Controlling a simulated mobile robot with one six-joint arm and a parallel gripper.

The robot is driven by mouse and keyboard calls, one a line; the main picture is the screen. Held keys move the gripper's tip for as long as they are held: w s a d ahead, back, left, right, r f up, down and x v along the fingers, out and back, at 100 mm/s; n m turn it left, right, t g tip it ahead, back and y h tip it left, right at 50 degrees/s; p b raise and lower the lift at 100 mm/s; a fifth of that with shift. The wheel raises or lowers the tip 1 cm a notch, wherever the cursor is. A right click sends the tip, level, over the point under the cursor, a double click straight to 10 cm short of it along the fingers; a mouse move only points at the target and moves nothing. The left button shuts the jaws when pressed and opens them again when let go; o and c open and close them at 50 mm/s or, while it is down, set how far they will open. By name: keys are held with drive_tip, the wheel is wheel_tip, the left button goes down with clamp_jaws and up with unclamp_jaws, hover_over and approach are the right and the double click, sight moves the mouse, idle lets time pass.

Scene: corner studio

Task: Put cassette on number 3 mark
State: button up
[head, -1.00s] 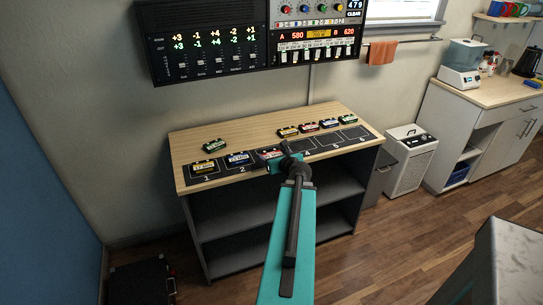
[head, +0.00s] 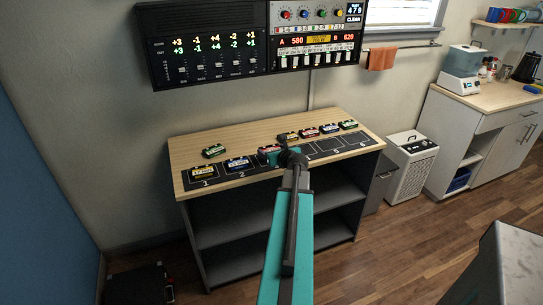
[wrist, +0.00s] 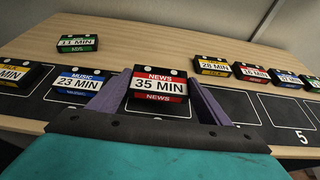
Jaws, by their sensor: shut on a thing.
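The red-labelled NEWS cassette (wrist: 158,88) stands between the two purple fingers of my gripper (wrist: 157,96) in the wrist view. My gripper is shut on it. In the head view the cassette (head: 268,150) shows at the left of my gripper (head: 284,155), over the third place of the dark numbered strip (head: 258,171). The number 3 mark is hidden by my gripper and the cassette. Whether the cassette touches the strip or hangs just above it I cannot tell.
A yellow cassette (head: 204,173) lies on mark 1 and a blue one (head: 237,163) on mark 2. A green cassette (head: 214,150) lies behind them. Several cassettes (head: 308,131) line the back right of the wooden top (head: 245,134). Places 5 and 6 are bare.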

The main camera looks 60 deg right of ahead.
drive_tip(key=shift+w+d+f, duration=0.1)
drive_tip(key=shift+w+d, duration=0.45)
drive_tip(key=shift+d, duration=0.3)
drive_tip(key=shift+f, duration=0.1)
drive_tip(key=shift+f, duration=1.65)
drive_tip(key=shift+f, duration=0.15)
drive_tip(key=o, duration=1.1)
drive_tip(key=shift+s+a+r, duration=0.1)
drive_tip(key=shift+r, duration=0.1)
drive_tip(key=shift+b+v, duration=0.45)
drive_tip(key=shift+v, duration=5.45)
